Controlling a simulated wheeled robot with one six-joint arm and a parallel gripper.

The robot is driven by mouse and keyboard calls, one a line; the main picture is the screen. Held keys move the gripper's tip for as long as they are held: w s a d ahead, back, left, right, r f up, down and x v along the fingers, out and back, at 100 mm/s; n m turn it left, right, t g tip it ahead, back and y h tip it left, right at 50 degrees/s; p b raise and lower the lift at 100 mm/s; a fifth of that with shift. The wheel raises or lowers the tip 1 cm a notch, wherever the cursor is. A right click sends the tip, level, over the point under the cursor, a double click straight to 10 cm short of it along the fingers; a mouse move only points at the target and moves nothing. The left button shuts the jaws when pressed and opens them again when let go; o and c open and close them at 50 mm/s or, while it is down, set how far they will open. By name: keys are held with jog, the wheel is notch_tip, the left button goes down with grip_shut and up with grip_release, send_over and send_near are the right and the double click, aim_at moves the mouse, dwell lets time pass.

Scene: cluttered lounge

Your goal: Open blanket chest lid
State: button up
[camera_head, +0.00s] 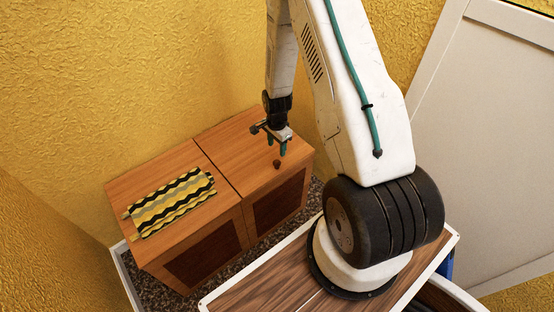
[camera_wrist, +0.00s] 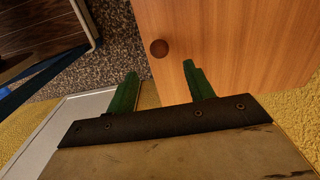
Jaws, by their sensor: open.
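The wooden blanket chest (camera_head: 182,258) stands against the yellow wall in the head view. Its top is split by a seam into a left and a right panel. A small dark round knob (camera_head: 277,163) sits on the right panel (camera_head: 245,140), near its front edge. My gripper (camera_head: 276,147) is open and empty over the right panel, close to the knob. In the wrist view the knob (camera_wrist: 159,48) lies beyond the two green fingertips, between them sideways and apart from both. Both top panels look flat and shut.
A folded black, yellow and grey zigzag blanket (camera_head: 172,203) lies on the left panel. Yellow walls (camera_head: 180,60) close in behind and at the left. A pale panelled door (camera_head: 490,140) stands at the right. Speckled carpet (camera_wrist: 110,75) shows in front of the chest.

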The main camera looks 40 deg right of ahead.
aim_at(277, 161)
notch_tip(277, 161, down, 8)
jog(key=shift+f, duration=0.15)
dwell(0.3)
